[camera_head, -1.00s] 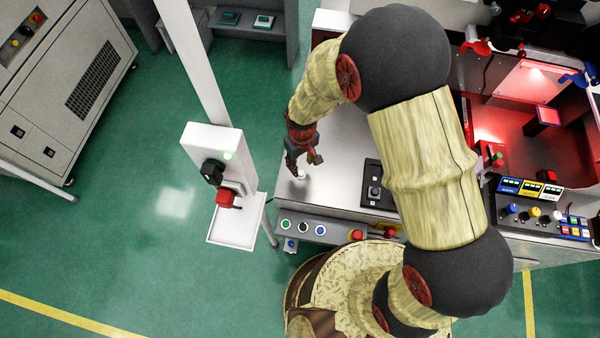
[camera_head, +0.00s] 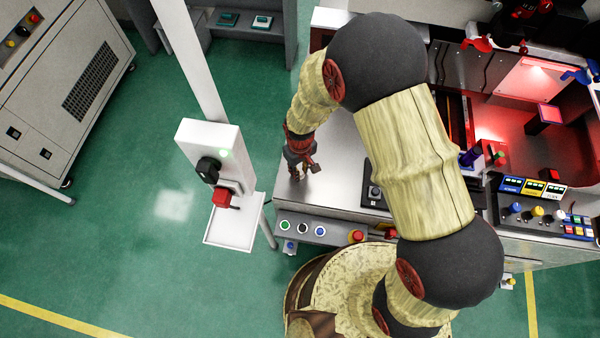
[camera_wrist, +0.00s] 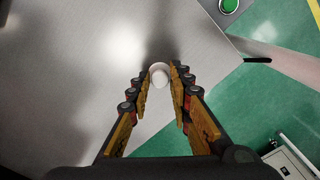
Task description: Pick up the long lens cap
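A small white round cap, likely the long lens cap, stands on the grey metal tabletop between my fingertips in the wrist view (camera_wrist: 159,76). My gripper (camera_wrist: 161,72) is open, with one finger on each side of the cap and only a narrow gap to it. In the head view, my gripper (camera_head: 298,177) points down at the left part of the tabletop, near its edge. The cap is hidden there behind the fingers. I cannot tell whether either finger touches it.
The metal tabletop (camera_head: 340,160) is bare around my gripper. A dark control box (camera_head: 374,194) stands to the right. A button panel (camera_head: 320,231) runs along the front edge. A white post unit with a tray (camera_head: 234,224) stands left of the table. A red-lit machine (camera_head: 520,110) is at right.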

